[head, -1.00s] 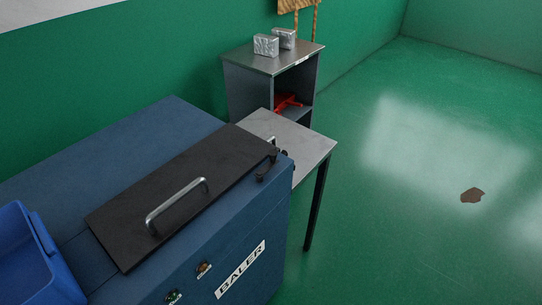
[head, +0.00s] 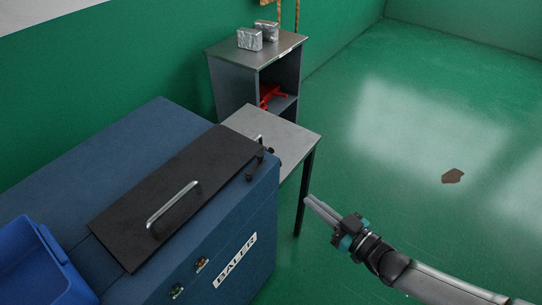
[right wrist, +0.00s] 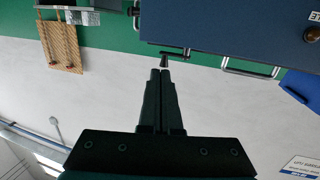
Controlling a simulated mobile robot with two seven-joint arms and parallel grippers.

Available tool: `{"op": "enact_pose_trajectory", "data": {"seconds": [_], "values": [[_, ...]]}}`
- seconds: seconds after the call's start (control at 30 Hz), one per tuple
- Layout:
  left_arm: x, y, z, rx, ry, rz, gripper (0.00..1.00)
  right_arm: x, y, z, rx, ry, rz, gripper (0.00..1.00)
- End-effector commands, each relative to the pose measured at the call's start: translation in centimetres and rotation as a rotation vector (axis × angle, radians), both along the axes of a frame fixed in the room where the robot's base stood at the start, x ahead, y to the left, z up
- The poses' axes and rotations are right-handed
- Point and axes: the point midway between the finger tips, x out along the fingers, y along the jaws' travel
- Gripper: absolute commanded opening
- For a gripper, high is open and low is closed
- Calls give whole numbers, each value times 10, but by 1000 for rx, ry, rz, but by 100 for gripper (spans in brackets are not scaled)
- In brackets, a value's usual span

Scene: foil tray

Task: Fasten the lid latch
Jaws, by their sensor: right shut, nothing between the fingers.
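The blue baler (head: 150,125) stands at the left. Its black lid (head: 190,180) lies flat on top, with a silver bar handle (head: 173,204). The dark lid latch (head: 256,164) is at the lid's right end, by the baler's top edge; whether it is engaged is too small to tell. My right gripper (head: 308,202) is shut and empty, out in front of the baler to the right of and below the latch, apart from it. Its shut fingers (right wrist: 160,74) also show in the right wrist view, pointing toward the baler (right wrist: 220,25). My left gripper is out of view.
A grey side table (head: 285,140) stands beside the baler. Behind it is a cabinet (head: 225,88) with foil blocks (head: 250,39) on top and a red object (head: 270,94) inside. A blue bin (head: 35,262) is at the left. Open floor lies to the right.

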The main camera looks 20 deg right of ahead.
Motion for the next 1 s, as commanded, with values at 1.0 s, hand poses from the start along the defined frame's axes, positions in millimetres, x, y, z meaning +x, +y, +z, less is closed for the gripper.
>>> {"op": "enact_pose_trajectory", "data": {"seconds": [1.0], "values": [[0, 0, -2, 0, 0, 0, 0, 58, 37, 32, 48, -61, 35, 0]]}}
